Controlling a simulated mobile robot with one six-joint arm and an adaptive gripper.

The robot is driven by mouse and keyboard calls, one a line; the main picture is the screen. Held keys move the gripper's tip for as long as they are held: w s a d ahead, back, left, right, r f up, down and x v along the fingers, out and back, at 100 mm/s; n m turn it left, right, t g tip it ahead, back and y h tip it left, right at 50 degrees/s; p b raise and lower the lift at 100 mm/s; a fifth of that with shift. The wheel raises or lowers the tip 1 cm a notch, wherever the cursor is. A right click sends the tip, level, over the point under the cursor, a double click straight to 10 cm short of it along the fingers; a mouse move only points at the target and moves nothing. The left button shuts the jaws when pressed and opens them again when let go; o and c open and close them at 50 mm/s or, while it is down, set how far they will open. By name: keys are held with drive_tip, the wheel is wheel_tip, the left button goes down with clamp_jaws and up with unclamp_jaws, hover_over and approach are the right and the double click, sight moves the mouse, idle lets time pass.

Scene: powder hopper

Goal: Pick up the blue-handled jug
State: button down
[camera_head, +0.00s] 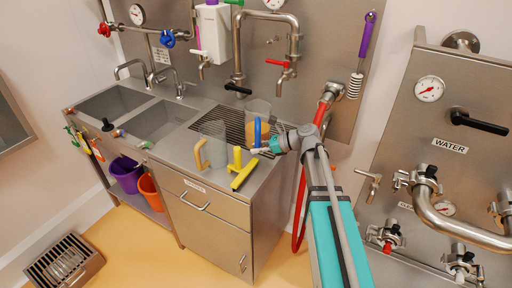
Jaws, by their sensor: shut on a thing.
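The blue-handled jug (258,109) is a clear jug on the counter, in front of the wall at the drain grid. Its blue handle (257,131) faces the front, and something tan shows in or behind the jug. My gripper (261,149) reaches in from the right and is shut on the blue handle near its lower end. The fingertips are small here, and the exact contact is hard to see. I cannot tell whether the jug's base is touching the grid.
A clear jug with a tan handle (202,154) and a yellow tool (241,170) are close on the left. A tap with a red lever (280,64) hangs above the jug. Two sinks (115,101) are farther left. A red hose and pipework (326,99) stand near my arm.

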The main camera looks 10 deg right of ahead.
sight(257, 130)
drive_tip(key=shift+r, duration=0.1)
idle(0.7)
drive_tip(key=shift+r, duration=0.1)
drive_tip(key=shift+r+p, duration=0.4)
drive_tip(key=shift+p, duration=0.15)
wheel_tip(257, 130, up, 15)
drive_tip(key=p, duration=1.5)
drive_tip(key=shift+s, duration=0.1)
drive_tip(key=shift+s+f, duration=0.1)
drive_tip(key=shift+s, duration=0.1)
